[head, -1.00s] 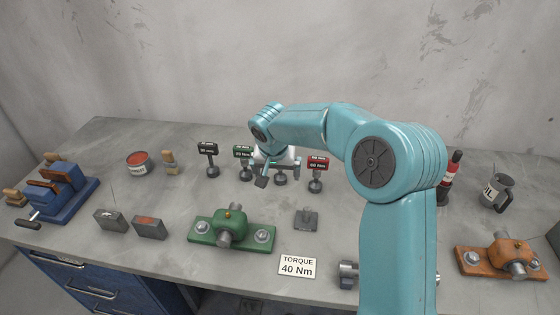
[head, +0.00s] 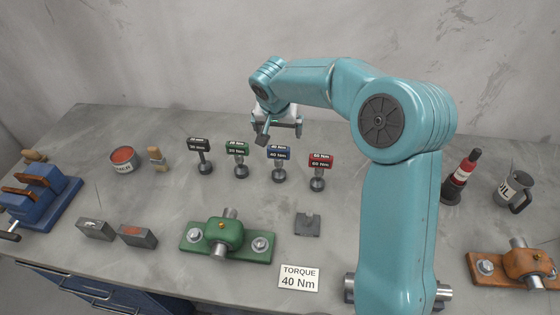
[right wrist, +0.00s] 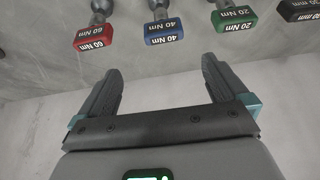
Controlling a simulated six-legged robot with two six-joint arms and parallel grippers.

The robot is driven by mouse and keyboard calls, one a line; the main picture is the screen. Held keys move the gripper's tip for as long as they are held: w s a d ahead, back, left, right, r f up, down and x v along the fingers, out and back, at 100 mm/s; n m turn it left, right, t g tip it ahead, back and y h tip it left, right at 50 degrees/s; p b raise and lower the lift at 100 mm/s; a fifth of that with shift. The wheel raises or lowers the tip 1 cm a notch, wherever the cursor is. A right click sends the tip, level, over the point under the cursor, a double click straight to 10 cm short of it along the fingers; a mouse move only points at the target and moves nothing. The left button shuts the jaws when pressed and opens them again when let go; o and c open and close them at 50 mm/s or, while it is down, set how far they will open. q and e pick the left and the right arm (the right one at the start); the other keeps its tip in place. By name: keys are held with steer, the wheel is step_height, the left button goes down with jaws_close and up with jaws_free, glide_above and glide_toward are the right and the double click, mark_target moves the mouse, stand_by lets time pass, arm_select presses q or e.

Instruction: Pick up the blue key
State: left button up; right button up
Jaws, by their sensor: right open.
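The blue key (head: 278,156), labelled 40 Nm, stands upright on the grey bench in the head view, between the green and red keys. In the right wrist view the blue key (right wrist: 165,32) appears at the top, beyond the fingertips and between their lines. My right gripper (head: 279,130) is open and empty, just behind and above the blue key in the head view. In the right wrist view its two dark fingers (right wrist: 158,80) are spread apart with nothing between them. My left gripper is not in view.
Beside it stand the green key (head: 237,150), red key (head: 320,162) and black key (head: 199,147). In front are a green bearing block (head: 221,238), a small grey stand (head: 307,223) and a torque card (head: 298,277) reading 40 Nm. A red-and-black bottle (head: 462,176) stands at right.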

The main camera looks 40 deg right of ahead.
steer(key=b, duration=0.1)
glide_above(278, 148)
steer(key=s+a, duration=0.1)
steer(key=a, duration=0.1)
step_height(278, 148, down, 6)
steer(key=f, duration=0.1)
steer(key=d+f, duration=0.1)
steer(key=f, duration=0.1)
steer(key=shift+s, duration=0.1)
steer(key=shift+d+f, duration=0.15)
steer(key=shift+f, duration=0.15)
steer(key=x, duration=0.5)
steer(key=shift+w+d+f, duration=0.15)
steer(key=shift+w, duration=0.05)
steer(key=shift+a, duration=0.2)
steer(key=shift+d, duration=0.15)
steer(key=c, duration=1)
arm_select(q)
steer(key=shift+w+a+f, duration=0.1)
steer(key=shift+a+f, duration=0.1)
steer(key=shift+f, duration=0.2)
arm_select(e)
steer(key=shift+c, duration=0.2)
